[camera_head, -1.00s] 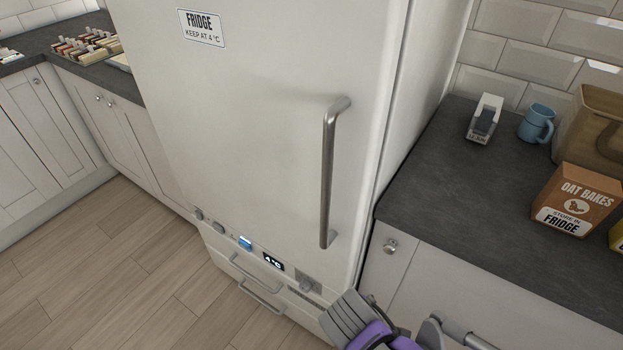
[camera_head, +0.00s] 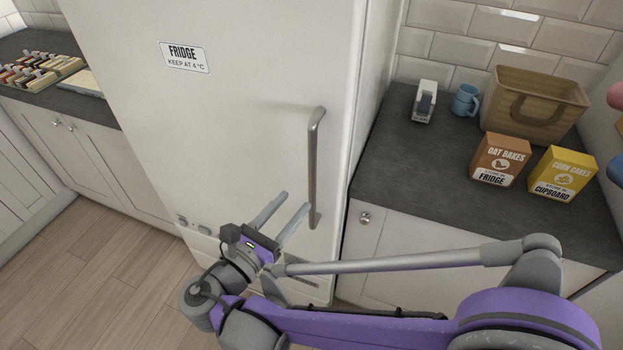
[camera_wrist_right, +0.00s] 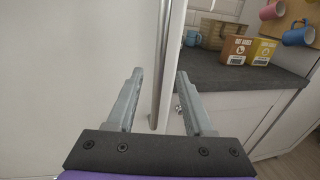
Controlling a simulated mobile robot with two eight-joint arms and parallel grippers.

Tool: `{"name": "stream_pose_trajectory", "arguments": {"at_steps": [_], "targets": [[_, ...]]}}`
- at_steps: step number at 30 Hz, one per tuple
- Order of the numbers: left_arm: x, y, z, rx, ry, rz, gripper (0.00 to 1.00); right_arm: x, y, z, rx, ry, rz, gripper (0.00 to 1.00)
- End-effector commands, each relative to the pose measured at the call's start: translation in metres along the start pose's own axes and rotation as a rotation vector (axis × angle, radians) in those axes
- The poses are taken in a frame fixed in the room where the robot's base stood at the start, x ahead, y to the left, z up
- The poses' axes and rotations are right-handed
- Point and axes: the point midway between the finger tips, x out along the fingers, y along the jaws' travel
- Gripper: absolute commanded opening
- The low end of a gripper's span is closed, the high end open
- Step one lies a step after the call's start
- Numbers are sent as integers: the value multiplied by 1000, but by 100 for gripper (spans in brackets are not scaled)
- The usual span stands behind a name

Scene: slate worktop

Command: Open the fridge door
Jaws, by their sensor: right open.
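The white fridge (camera_head: 230,110) stands in the middle of the head view with its door shut. Its long vertical metal handle (camera_head: 314,165) is on the door's right side. The handle also shows in the right wrist view (camera_wrist_right: 165,70), running down between the two fingers as seen there. My right gripper (camera_head: 288,205) is open and empty, with its fingertips close to the lower part of the handle. In the right wrist view the open fingers (camera_wrist_right: 158,88) point toward the door. I cannot tell whether a finger touches the handle. My left gripper is not in view.
Wooden floor (camera_head: 90,270) lies clear at left.

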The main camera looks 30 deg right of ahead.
Motion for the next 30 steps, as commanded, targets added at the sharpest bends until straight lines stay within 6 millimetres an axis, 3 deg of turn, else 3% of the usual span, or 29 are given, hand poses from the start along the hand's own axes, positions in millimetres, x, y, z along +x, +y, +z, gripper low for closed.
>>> {"name": "stream_pose_trajectory", "arguments": {"at_steps": [6, 12, 25, 30], "targets": [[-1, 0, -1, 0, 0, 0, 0, 45, -2, 0, 1, 1, -6, 52], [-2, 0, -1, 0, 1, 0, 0, 74, -1, 0, 1, 2, -3, 52], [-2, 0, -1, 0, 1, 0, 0, 84, 0, -1, 2, 3, 0, 52], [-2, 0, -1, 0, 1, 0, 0, 84, 0, -1, 2, 3, 0, 23]]}}
